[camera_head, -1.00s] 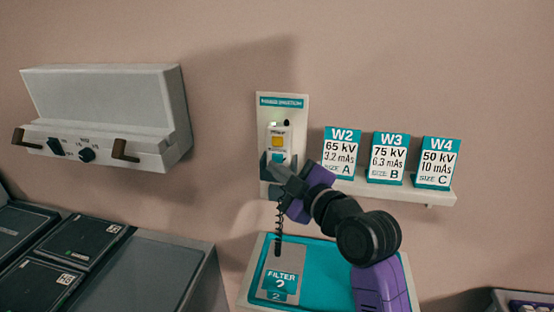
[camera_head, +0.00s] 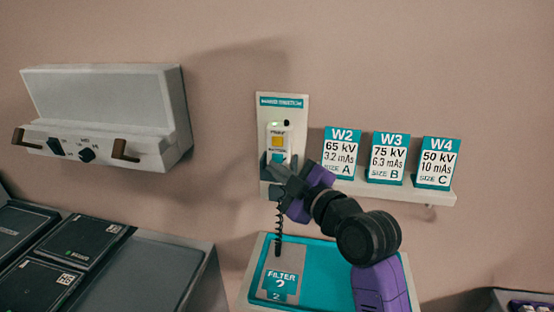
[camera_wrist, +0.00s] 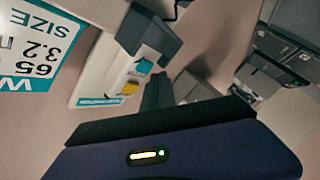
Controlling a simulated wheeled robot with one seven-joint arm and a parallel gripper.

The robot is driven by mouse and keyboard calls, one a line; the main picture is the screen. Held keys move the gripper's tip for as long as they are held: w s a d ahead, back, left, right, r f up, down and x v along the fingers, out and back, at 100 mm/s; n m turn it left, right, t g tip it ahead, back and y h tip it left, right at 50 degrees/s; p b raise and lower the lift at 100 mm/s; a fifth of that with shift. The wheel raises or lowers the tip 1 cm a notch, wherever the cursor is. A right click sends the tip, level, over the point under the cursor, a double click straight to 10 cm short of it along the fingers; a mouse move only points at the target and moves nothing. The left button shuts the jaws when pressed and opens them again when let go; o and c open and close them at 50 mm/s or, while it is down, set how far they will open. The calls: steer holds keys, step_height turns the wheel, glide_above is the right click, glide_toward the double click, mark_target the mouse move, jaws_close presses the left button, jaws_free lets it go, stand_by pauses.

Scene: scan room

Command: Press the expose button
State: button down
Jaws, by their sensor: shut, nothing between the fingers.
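A white hand switch (camera_head: 288,133) hangs on a pale wall panel (camera_head: 300,108) with a teal header. It has a yellow button (camera_head: 278,141) and a teal button (camera_head: 277,158) below it. Their small lettering is too blurred to read surely. Both buttons also show in the wrist view, the teal one (camera_wrist: 145,66) and the yellow one (camera_wrist: 130,88). My gripper (camera_head: 276,171) is shut and empty, its tip in front of the lower end of the switch, just below the teal button. I cannot tell whether it touches. In the wrist view the fingers (camera_wrist: 157,92) point towards the switch.
A shelf (camera_head: 437,196) right of the panel holds cards W2 (camera_head: 342,153), W3 (camera_head: 388,158) and W4 (camera_head: 437,163). A coiled cord (camera_head: 279,228) hangs below the switch, above a teal tray (camera_head: 330,270) with a filter plate (camera_head: 280,258). A grey wall box (camera_head: 105,100) is at left.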

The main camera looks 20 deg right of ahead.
steer(key=shift+w+d, duration=0.25)
steer(key=shift+w, duration=0.1)
steer(key=shift+w+d+b, duration=0.3)
steer(key=shift+w+b, duration=0.05)
stand_by(1.1)
stand_by(0.4)
steer(key=shift+s+a, duration=0.5)
steer(key=shift+s, duration=0.2)
steer(key=shift+s+a+p, duration=0.3)
steer(key=shift+s+a, duration=0.45)
steer(key=shift+s, duration=0.3)
steer(key=shift+s+a+p, duration=0.3)
steer(key=shift+s+a, duration=0.45)
steer(key=shift+s, duration=0.25)
